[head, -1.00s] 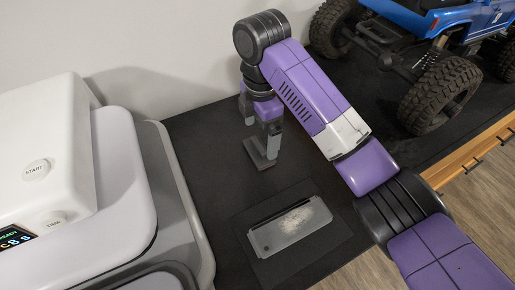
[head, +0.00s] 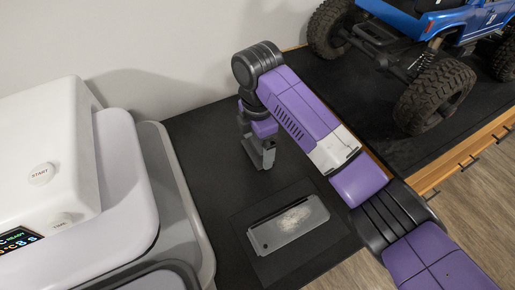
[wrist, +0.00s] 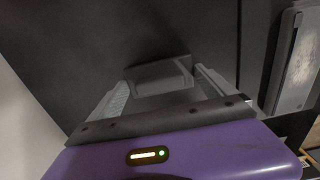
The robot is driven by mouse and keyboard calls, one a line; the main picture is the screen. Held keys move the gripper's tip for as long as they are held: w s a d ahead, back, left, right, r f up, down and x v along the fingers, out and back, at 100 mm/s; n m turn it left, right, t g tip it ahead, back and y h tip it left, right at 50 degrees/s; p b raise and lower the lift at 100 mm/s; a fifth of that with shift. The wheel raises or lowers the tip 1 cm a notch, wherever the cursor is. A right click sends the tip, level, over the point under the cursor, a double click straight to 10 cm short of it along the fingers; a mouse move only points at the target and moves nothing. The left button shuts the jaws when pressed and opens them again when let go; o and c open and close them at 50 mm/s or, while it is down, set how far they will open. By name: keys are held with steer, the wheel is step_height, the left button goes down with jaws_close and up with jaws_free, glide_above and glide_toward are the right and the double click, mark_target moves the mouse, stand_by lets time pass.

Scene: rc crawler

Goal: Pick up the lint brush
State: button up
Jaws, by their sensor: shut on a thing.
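My gripper (head: 262,150) points down at the dark surface left of the middle in the head view. It is shut on a small grey block-like thing, which I take to be the lint brush (wrist: 160,76). In the wrist view the brush lies between the two fingers. The fingers hide much of it in the head view. I cannot tell whether it touches the surface.
A flat grey case (head: 290,224) with a pale scuffed patch lies on a dark mat (head: 335,238) in front of my gripper. A white machine (head: 115,190) with buttons stands at left. A blue crawler (head: 430,60) stands at back right. A wall is behind.

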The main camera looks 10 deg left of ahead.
mark_target(257, 144)
step_height(257, 144, up, 10)
steer(key=shift+r, duration=0.1)
stand_by(0.4)
